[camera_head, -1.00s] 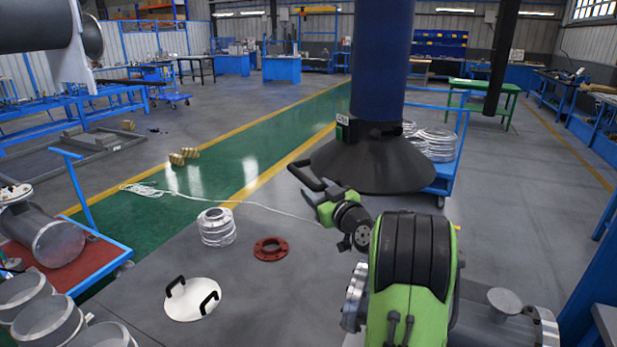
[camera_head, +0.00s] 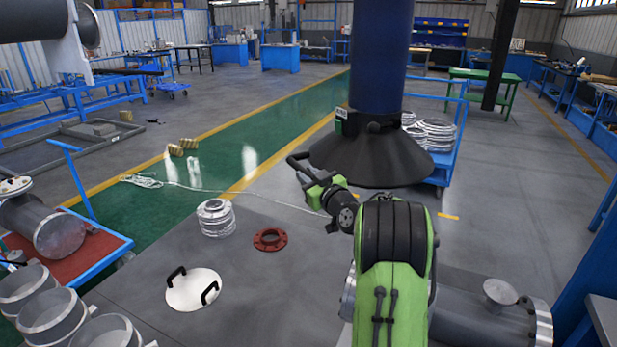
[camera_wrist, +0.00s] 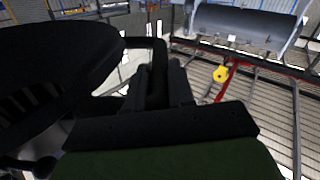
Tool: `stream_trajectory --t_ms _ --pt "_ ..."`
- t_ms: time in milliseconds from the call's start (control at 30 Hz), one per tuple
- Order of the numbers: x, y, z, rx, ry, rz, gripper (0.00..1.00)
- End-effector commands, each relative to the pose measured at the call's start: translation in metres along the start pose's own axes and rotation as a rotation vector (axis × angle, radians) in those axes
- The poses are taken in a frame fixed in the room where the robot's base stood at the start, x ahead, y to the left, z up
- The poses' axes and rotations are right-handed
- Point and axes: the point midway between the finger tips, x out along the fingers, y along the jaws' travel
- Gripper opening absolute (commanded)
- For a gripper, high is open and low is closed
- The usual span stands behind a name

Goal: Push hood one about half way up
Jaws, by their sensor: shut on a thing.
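The hood (camera_head: 370,158) is a wide dark cone under a thick blue duct (camera_head: 380,60), in the middle of the head view. A black loop handle (camera_head: 297,160) sticks out from its left side. In the wrist view the hood (camera_wrist: 50,55) is a large dark shape at left, and its handle (camera_wrist: 142,43) runs right and bends down between the fingers. My gripper (camera_wrist: 165,85) is shut on this handle. In the head view my gripper (camera_head: 308,178) is at the handle, left of the hood. The fingertips are partly hidden.
A blue cart with coiled rings (camera_head: 432,133) stands behind the hood at right. The floor below the hood is mostly clear.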

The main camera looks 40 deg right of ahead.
Motion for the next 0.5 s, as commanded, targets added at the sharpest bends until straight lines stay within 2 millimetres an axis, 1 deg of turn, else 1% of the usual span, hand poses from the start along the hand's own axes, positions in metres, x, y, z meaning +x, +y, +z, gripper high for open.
stream_trajectory --t_ms 167,267,367,467,500 --pt "0.000 0.000 -0.001 0.000 0.000 0.000 0.00" --pt "0.000 0.001 -0.007 -0.001 0.002 0.000 0.00" --pt "0.000 0.004 -0.021 -0.002 0.003 0.000 0.00" --pt "0.000 0.008 -0.042 -0.004 0.006 0.000 0.00" --pt "0.000 0.010 -0.053 -0.004 0.007 0.001 0.00"
